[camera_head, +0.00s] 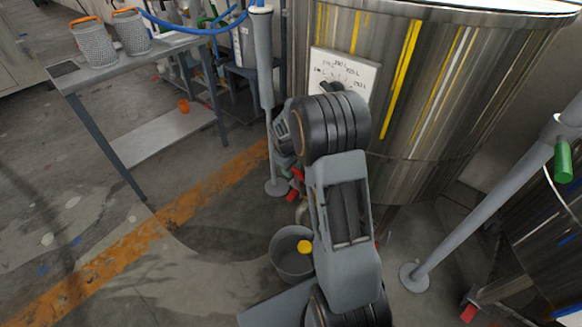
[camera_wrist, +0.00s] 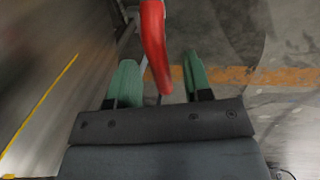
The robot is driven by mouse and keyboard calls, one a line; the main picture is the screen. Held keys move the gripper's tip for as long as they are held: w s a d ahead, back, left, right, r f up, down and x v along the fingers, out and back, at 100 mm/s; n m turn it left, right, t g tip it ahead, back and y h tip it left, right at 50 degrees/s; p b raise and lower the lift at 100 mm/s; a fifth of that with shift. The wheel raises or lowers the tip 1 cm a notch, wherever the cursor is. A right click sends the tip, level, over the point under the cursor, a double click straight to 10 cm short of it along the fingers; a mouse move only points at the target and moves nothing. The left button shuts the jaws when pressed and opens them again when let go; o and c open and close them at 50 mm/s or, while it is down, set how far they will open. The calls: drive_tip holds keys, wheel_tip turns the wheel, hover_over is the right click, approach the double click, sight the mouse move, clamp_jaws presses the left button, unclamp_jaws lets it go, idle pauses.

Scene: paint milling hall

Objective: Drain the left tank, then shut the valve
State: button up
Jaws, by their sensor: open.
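The left tank (camera_head: 440,90) is a large striped steel vessel behind my arm in the head view. Its curved wall (camera_wrist: 40,70) fills the left of the wrist view. A red handle (camera_wrist: 154,45), which looks like the valve lever, reaches down between the fingers of my gripper (camera_wrist: 160,84). My gripper has green fingers, spread open on either side of the handle, with a gap on both sides. In the head view my arm hides most of the gripper and the valve. A grey bucket (camera_head: 283,262) stands on the floor below the tank, partly behind my arm.
A white dial plate (camera_head: 365,72) is on the tank. A grey post (camera_head: 263,70) stands left of it. A slanting pipe (camera_head: 490,200) and a dark tank (camera_head: 560,235) are at right. A table (camera_head: 120,62) with two orange-handled pots (camera_head: 94,42) is at left.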

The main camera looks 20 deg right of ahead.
drive_tip(key=shift+c, duration=0.3)
clamp_jaws()
